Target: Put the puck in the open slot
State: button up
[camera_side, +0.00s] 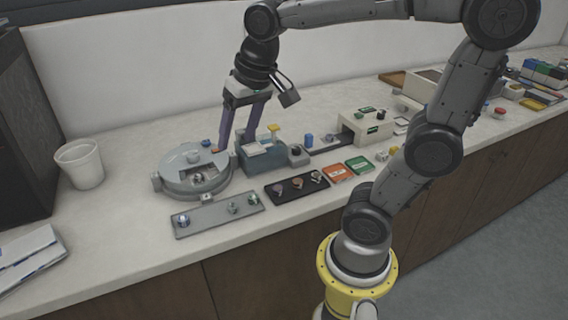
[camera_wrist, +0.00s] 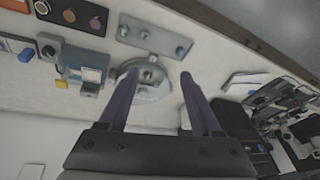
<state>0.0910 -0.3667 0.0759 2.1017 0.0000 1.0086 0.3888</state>
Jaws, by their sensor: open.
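My gripper (camera_side: 235,146) has two long purple fingers. They are apart with nothing between them, above the counter just behind and right of the round grey device. In the wrist view my gripper (camera_wrist: 158,73) points toward this device (camera_wrist: 152,95). The device (camera_side: 176,184) is a low disc with a cut-out on its top, where small metallic parts (camera_side: 197,177) show. Several small round pieces sit on a grey plate (camera_side: 212,219) and in a black tray (camera_side: 285,194) in front. I cannot tell which piece is the puck, or whether the cut-out is the open slot.
A blue-grey press-like block (camera_side: 262,160) stands close right of my fingers. A cream box (camera_side: 366,128) and orange and green cards (camera_side: 338,173) lie farther right. A white cup (camera_side: 80,165) stands left.

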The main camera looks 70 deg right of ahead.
jog(key=s+a+f+n+t, duration=0.1)
jog(key=s+n, duration=0.1)
jog(key=s, duration=0.3)
jog(key=s+a+f+n+t, duration=0.1)
jog(key=s+f+n, duration=0.1)
jog(key=s, duration=0.3)
jog(key=shift+a+f+n, duration=0.2)
jog(key=shift+f+n, duration=0.1)
jog(key=shift+n, duration=0.5)
jog(key=shift+s, duration=0.1)
